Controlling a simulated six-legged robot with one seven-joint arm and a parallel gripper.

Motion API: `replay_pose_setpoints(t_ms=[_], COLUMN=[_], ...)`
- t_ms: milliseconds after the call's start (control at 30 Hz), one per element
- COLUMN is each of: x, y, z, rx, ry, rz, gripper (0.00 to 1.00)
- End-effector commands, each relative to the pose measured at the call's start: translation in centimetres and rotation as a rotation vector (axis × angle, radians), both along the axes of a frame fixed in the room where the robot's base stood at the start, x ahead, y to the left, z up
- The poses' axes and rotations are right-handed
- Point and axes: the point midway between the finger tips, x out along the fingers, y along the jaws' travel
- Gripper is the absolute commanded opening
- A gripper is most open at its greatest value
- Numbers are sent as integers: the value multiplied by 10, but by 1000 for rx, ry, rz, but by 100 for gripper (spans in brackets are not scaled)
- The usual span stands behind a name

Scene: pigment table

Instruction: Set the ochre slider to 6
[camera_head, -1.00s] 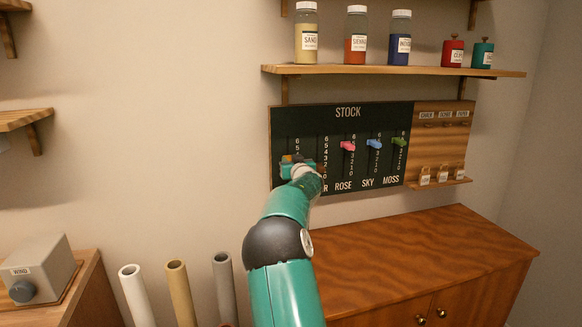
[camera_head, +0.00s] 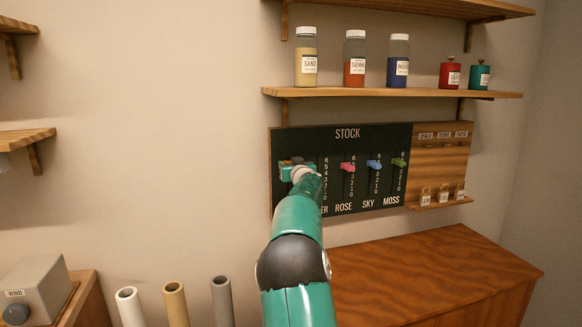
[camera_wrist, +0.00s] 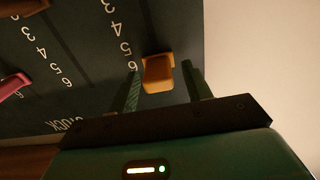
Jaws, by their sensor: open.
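The ochre slider (camera_wrist: 158,74) is a yellow-orange knob on the outermost track of the dark STOCK board (camera_head: 375,140). In the wrist view it stands beside the 6 of its scale, the number nearest the STOCK title. My gripper (camera_wrist: 160,70) is open, with one finger on each side of the slider; I cannot tell whether either touches it. In the head view my gripper (camera_head: 292,170) is at the upper left of the board and hides the ochre slider and part of its track.
Pink (camera_head: 348,167), blue (camera_head: 374,164) and green (camera_head: 398,162) sliders stand to the right on the board. A shelf (camera_head: 400,92) with jars runs above. A wooden cabinet (camera_head: 430,272) stands below. The wall left of the board is clear.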

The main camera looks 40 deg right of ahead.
Motion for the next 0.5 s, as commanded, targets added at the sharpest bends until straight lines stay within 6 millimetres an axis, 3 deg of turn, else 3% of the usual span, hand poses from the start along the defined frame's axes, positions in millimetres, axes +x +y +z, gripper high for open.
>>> replay_pose_setpoints(t_ms=[267,500], x=[-12,-45], y=[6,25], z=[1,1], rx=[3,4], ry=[-1,-2], rz=[0,0], gripper=[49,49])
